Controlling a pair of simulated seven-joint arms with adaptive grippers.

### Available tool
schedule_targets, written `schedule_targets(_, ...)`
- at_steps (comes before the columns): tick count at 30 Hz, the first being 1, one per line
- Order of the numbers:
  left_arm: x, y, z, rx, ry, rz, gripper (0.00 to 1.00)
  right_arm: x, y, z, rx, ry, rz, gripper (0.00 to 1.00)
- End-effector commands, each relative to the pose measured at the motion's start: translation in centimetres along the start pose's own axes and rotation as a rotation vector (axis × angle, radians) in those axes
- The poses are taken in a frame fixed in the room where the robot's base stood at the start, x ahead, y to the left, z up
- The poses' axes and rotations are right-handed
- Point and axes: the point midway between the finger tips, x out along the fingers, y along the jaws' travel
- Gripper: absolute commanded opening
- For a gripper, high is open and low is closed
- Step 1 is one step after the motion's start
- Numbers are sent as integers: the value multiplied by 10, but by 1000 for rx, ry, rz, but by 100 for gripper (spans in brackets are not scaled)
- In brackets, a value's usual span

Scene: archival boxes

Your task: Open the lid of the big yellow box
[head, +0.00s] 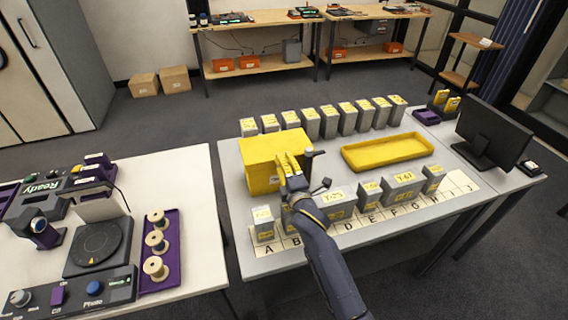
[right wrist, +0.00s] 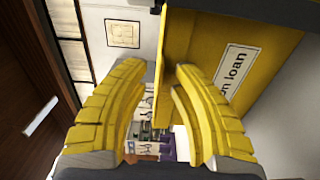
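The big yellow box (head: 262,150) stands at the left end of the grey table, and its top looks closed in the head view. My right gripper (head: 287,158) is at the front right of the box, its yellow fingers against the box in the picture. In the right wrist view the fingers (right wrist: 161,75) are apart with nothing gripped. The box's yellow side with a white label reading "on loan" (right wrist: 232,70) is just beyond the fingers, its edge partly in the gap. I cannot tell whether they touch it. My left gripper is not in view.
A shallow yellow tray (head: 388,152) lies right of the box. Grey labelled boxes (head: 330,122) line the back. More grey boxes (head: 340,198) stand in front on a lettered strip (head: 462,184). A monitor (head: 494,130) is at the right. A white table (head: 190,170) is left.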

Motion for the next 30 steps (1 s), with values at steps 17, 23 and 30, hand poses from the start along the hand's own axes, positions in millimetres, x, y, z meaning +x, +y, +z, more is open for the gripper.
schedule_targets(17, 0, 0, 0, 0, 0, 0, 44, 2, 0, 0, 1, 0, 0, 4)
schedule_targets(23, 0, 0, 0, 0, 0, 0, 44, 2, 0, 0, 1, 0, 0, 0)
schedule_targets(30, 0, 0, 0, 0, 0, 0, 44, 2, 0, 0, 1, 0, 0, 0)
